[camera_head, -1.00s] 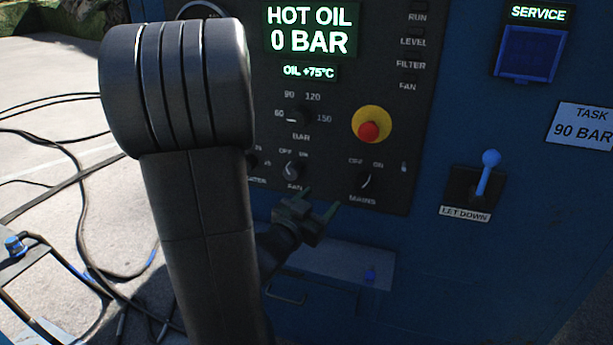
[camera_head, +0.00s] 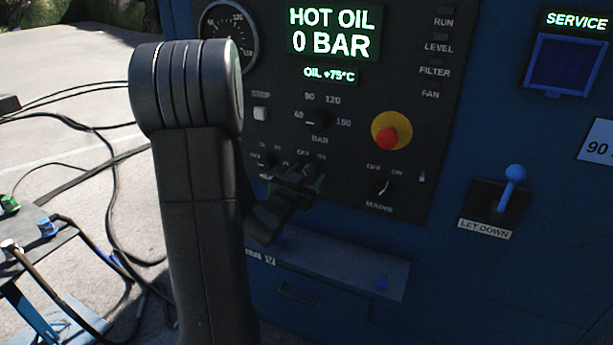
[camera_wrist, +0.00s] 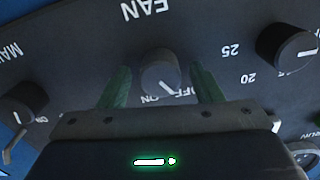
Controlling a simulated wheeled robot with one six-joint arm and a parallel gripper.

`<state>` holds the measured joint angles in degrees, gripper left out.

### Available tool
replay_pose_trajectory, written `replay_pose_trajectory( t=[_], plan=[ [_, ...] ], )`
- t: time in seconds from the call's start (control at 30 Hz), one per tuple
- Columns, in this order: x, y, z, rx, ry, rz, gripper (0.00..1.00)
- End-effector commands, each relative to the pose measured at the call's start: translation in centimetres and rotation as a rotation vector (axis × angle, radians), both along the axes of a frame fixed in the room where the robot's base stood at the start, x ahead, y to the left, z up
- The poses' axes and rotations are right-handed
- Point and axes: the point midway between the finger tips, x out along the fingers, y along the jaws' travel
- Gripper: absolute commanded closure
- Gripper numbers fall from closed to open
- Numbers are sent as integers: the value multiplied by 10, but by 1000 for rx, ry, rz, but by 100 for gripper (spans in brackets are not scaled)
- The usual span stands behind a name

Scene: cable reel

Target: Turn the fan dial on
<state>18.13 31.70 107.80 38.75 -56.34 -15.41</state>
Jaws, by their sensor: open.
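The fan dial (camera_wrist: 158,72) is a small round dark grey knob with a pale pointer mark, below the upside-down FAN label in the wrist view. Its pointer is turned toward the OFF word, and ON is printed beside it. My gripper (camera_wrist: 161,87) is open, with one green fingertip on each side of the dial. I cannot tell whether either finger touches it. In the head view, my gripper (camera_head: 299,177) is at the lower part of the black control panel (camera_head: 345,190) and hides the fan dial.
The mains dial (camera_head: 383,187) is right of my gripper, below the red stop button (camera_head: 388,138) on its yellow base. In the wrist view, a dial marked 20 and 25 (camera_wrist: 285,45) is at right. A ledge (camera_head: 335,260) juts out below. The let-down lever (camera_head: 510,187) stands farther right.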

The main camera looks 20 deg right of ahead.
Motion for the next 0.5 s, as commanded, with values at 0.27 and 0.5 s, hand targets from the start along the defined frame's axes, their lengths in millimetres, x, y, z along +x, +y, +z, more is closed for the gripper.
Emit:
replay_pose_trajectory(
  t=[0.27, 0.5],
  plan=[
    [0, 0, 0, 0, 0, 0, 82],
    [0, 0, -1, 7, -10, 0, 86]
  ],
)
